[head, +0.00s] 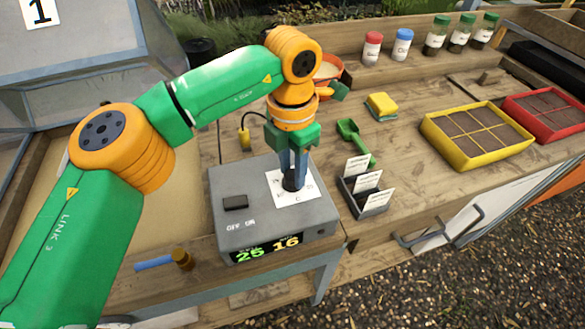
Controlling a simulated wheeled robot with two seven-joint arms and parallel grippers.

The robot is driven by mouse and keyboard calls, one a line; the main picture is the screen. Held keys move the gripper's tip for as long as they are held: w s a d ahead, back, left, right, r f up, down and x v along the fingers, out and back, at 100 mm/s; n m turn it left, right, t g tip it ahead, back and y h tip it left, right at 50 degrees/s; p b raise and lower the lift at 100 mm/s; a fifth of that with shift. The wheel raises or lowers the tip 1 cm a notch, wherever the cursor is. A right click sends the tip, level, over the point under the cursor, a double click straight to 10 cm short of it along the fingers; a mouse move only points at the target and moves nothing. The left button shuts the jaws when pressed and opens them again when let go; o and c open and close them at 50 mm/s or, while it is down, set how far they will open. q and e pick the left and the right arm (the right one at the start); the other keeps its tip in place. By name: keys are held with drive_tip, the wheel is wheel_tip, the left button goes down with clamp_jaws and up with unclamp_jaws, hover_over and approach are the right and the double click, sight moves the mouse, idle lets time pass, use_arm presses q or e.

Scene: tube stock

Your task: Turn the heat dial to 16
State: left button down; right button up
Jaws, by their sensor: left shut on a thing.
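The grey heat control box (230,208) stands on the wooden bench left of centre. Its black dial (290,184) sits on a white marked plate (301,196). My left gripper (291,178) points down from above and is shut on the dial, hiding most of it and part of the scale. The front display (268,249) reads 25 in green on the left and 16 in yellow on the right. A black switch (235,202) sits left of the dial, above OFF and ON lettering. My right gripper is not in view.
Right of the box stand a rack of white labels (367,190) and a green trowel (356,140). A yellow sponge (382,104), a yellow tray (478,136), a red tray (545,113) and several jars stand farther back. A blue-handled tool (156,264) lies at the front left.

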sight(293, 174)
use_arm(q)
drive_tip(key=shift+n+b, duration=0.35)
drive_tip(key=shift+n, duration=1.55)
drive_tip(key=c, duration=0.5)
unclamp_jaws()
wheel_tip(293, 174, up, 7)
drive_tip(key=shift+s+r+p, duration=0.1)
drive_tip(key=shift+p, duration=0.35)
